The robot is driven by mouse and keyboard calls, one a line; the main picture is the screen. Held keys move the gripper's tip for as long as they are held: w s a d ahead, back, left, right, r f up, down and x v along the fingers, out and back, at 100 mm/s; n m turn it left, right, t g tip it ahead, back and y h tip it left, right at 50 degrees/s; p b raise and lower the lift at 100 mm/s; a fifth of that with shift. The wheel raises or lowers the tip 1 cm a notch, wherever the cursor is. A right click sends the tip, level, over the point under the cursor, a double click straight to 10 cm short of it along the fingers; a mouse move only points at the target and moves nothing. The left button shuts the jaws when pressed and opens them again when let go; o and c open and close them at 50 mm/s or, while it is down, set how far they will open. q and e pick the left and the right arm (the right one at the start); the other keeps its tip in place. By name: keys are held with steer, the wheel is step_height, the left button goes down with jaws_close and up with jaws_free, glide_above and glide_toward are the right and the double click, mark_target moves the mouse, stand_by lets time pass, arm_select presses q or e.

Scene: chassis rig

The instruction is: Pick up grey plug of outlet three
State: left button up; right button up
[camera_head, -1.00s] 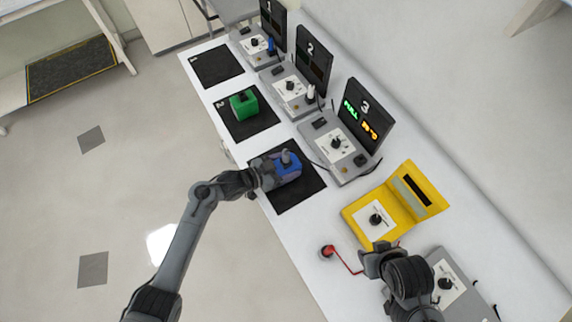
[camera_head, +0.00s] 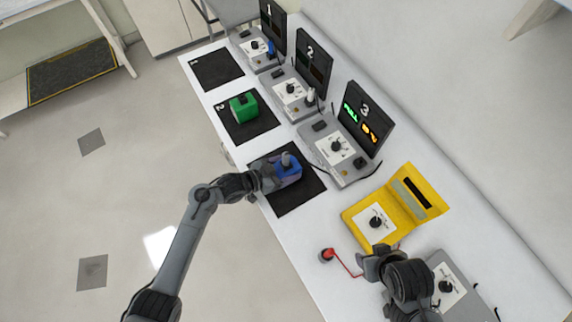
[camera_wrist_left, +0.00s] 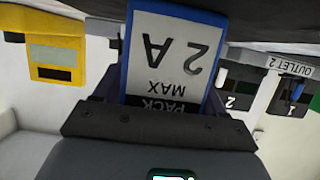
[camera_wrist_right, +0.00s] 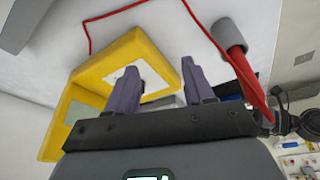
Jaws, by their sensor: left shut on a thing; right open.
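Outlet three (camera_head: 336,148) is a grey unit with a dial and a dark upright panel marked 3, lit green and orange. Thin dark cables show at its sides. A blue pack (camera_head: 291,171) is on the black mat before it. A small grey upright piece (camera_head: 286,159) shows at the pack's top; I cannot tell whether it is the grey plug. My left gripper (camera_head: 268,178) is shut on the blue pack, whose label (camera_wrist_left: 168,58) fills the left wrist view. My right gripper (camera_wrist_right: 160,85) is open and empty, near the yellow device in the head view (camera_head: 372,264).
A yellow device (camera_head: 408,200) with a dial stands right of outlet three. A red lead (camera_head: 346,263) lies beside it. A green pack (camera_head: 243,106) sits on mat two. Outlets two (camera_head: 291,89) and one (camera_head: 254,46) stand farther back, with a white and a blue plug.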

steer(key=shift+d, duration=0.1)
steer(key=m+h, duration=0.1)
steer(key=m, duration=0.4)
glide_toward(286, 154)
steer(key=f, duration=0.1)
steer(key=shift+t, duration=0.3)
steer(key=shift+x, duration=5.55)
steer(key=shift+s, duration=0.15)
jaws_close()
